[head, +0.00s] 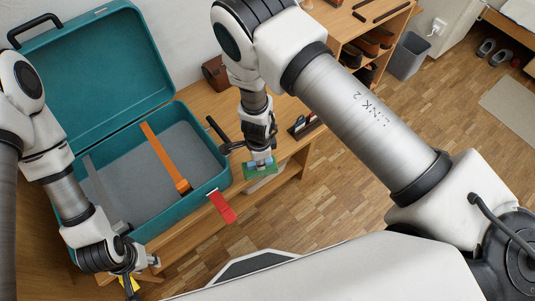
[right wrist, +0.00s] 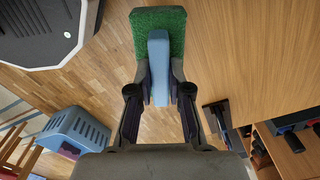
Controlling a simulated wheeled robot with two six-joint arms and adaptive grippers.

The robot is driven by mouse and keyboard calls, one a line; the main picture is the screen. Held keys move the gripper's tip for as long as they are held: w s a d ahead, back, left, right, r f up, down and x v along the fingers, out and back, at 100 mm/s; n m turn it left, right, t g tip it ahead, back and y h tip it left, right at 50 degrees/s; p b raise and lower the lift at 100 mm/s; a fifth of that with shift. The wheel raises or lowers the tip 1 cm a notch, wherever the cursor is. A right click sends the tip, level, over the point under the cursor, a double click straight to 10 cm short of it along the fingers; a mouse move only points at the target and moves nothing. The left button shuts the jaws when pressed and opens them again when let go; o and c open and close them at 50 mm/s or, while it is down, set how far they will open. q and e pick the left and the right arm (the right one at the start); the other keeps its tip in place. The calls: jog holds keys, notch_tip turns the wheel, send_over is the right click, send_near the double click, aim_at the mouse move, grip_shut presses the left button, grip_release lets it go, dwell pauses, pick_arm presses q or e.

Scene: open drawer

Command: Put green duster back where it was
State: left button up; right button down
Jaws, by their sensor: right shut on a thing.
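The green duster (head: 259,168) is in my right gripper (head: 262,156), just off the front edge of the wooden table, right of the teal suitcase. In the right wrist view the duster (right wrist: 173,20) shows a green fuzzy pad and a blue-grey handle (right wrist: 159,60). My right gripper (right wrist: 160,85) is shut on that handle, with floor and the table edge behind. My left gripper (head: 130,268) is low at the left, in front of the suitcase, beside something small and yellow; its fingers are too unclear to read.
The open teal suitcase (head: 167,235) stands on the table (head: 206,103), with an orange strap (head: 165,155) and a red tag (head: 222,207). A dark item (head: 304,126) lies near the table's right end. A shelf with shoes (head: 366,45) and a grey bin (head: 408,56) stand beyond.

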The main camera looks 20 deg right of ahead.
jog(key=w+d+b, duration=0.1)
jog(key=w, duration=0.1)
jog(key=w+d+b, duration=0.1)
jog(key=w, duration=0.1)
jog(key=w+d+f, duration=0.1)
jog(key=w+d, duration=0.1)
jog(key=shift+d+b, duration=0.1)
jog(key=shift+b, duration=0.3)
jog(key=f, duration=0.2)
jog(key=shift+w+d+f, duration=0.25)
jog(key=shift+f, duration=0.45)
jog(key=c, duration=1.1)
grip_release()
pick_arm(q)
notch_tip(320, 180, down, 5)
jog(key=shift+f, duration=0.1)
